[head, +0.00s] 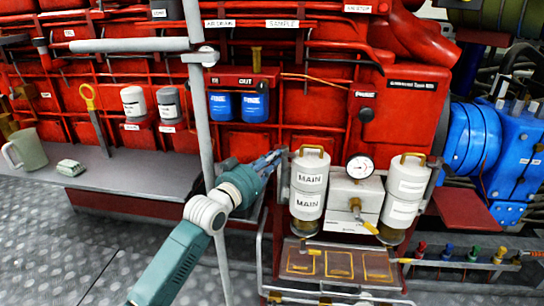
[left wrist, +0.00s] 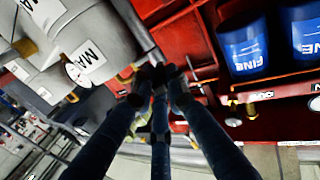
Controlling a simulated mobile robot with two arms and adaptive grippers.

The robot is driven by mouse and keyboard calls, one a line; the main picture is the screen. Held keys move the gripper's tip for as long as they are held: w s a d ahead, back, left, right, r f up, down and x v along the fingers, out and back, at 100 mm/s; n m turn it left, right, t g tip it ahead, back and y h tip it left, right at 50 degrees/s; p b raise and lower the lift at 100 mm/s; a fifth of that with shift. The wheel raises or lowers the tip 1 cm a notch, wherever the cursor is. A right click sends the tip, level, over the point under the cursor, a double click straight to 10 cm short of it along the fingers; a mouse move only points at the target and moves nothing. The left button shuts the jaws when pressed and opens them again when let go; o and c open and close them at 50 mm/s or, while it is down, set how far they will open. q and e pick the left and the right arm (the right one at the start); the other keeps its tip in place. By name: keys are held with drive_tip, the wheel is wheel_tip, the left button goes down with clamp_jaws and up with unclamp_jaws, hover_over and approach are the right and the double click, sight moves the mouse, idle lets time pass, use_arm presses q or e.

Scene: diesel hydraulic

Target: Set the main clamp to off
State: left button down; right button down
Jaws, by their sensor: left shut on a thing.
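The white MAIN canister (head: 309,180) stands upright on the red engine, with a brass handle on top. A grey clamp bar (head: 284,178) runs along its left side; I take this to be the main clamp. My left gripper (head: 276,162) reaches in from the left, its fingertips at this bar. In the left wrist view, my left gripper's dark fingers (left wrist: 160,76) come together on a small dark part beside the tilted MAIN canister (left wrist: 95,40). The fingers hide most of that part, likely the clamp's handle. My right gripper is out of view.
A pressure gauge (head: 360,167) and a second white canister (head: 404,195) stand to the right. Blue FINE filters (head: 255,107) hang above my left gripper. A grey vertical pole (head: 197,90) stands near my left arm. A grey shelf (head: 130,180) lies left.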

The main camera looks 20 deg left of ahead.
use_arm(q)
drive_tip(key=shift+r, duration=0.3)
drive_tip(key=c, duration=1.9)
unclamp_jaws()
drive_tip(key=shift+o, duration=0.9)
drive_tip(key=shift+f, duration=0.15)
drive_tip(key=v, duration=1.2)
